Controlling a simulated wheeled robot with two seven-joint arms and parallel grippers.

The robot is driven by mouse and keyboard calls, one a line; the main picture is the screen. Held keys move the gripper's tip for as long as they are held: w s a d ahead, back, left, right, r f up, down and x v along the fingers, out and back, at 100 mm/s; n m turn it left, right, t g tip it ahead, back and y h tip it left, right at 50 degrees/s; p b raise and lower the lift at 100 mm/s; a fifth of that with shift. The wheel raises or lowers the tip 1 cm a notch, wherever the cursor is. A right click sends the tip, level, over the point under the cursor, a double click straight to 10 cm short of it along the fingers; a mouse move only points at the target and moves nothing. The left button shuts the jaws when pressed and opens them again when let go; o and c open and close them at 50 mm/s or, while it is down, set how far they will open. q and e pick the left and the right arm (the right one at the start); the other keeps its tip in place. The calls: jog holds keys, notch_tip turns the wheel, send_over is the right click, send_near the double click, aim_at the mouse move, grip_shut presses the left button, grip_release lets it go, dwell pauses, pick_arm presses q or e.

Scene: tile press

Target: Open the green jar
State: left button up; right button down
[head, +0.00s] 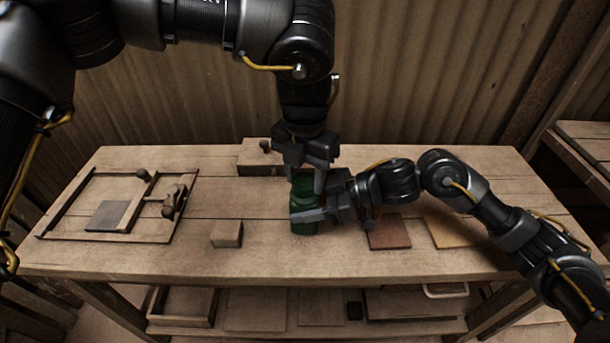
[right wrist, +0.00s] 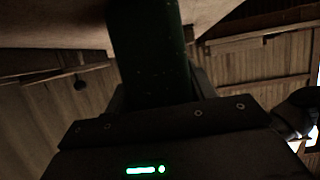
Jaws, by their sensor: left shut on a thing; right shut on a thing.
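The dark green jar (head: 305,225) stands upright near the middle of the wooden table. My left gripper (head: 305,182) points down from above and is shut on the jar's top, where the lid is mostly hidden by the fingers. My right gripper (head: 306,212) reaches in from the right and is shut around the jar's body. In the right wrist view the jar (right wrist: 150,55) shows as a dark green cylinder between the fingers. Whether the lid has turned cannot be told.
A wooden frame with a sliding piece and a grey tile (head: 106,216) lies at the left. A small wooden block (head: 227,234) is left of the jar. A knobbed wooden box (head: 254,160) stands behind. A brown tile (head: 389,232) and a tan tile (head: 449,232) lie right.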

aim_at(305, 181)
pick_arm(q)
jog(key=shift+r, duration=0.9)
jog(key=shift+r, duration=0.1)
jog(key=shift+r, duration=1.95)
pick_arm(e)
jog(key=shift+c, duration=2.2)
grip_release()
jog(key=shift+d, duration=0.1)
